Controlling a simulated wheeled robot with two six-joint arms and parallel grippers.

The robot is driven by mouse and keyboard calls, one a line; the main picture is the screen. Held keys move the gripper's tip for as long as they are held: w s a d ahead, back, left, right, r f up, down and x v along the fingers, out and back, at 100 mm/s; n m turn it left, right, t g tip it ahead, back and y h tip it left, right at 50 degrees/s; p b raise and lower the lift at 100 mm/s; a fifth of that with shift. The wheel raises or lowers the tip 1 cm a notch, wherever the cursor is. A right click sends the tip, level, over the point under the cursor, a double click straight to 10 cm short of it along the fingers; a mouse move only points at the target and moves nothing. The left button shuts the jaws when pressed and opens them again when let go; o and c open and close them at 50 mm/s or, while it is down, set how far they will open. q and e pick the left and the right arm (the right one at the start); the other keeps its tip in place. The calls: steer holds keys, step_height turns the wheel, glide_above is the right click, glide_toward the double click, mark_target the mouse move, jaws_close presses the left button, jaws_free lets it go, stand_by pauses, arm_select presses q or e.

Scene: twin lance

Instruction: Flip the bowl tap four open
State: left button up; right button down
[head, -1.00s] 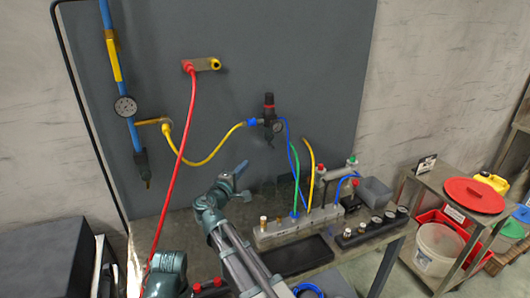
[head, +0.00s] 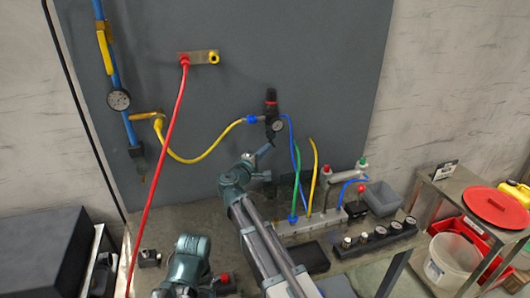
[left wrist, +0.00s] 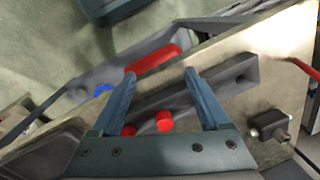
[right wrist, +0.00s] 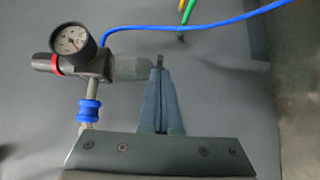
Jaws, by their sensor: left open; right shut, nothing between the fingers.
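The regulator (head: 271,110) hangs on the grey wall board with a round gauge. In the right wrist view its gauge (right wrist: 72,40) and a cloudy grey bowl (right wrist: 130,68) show. A small dark piece (right wrist: 160,62), which looks like the bowl tap, sits at the bowl's end; its setting is unclear. My right gripper (right wrist: 158,76) is shut and empty, its tips close to this piece; contact cannot be told. It also shows below the regulator in the head view (head: 266,150). My left gripper (left wrist: 190,75) is open over a grey bar (left wrist: 205,90) with red knobs (left wrist: 165,120).
A blue hose (right wrist: 200,23) runs past the regulator. A yellow hose (head: 205,157) and a red hose (head: 165,160) hang across the board. A manifold (head: 310,222) with hoses stands on the bench. A side table (head: 450,190) is at right.

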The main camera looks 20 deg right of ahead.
steer(key=shift+d, duration=0.1)
steer(key=shift+d, duration=0.1)
stand_by(0.3)
steer(key=shift+s+d+n+t+y, duration=0.15)
steer(key=shift+n+t+y, duration=0.15)
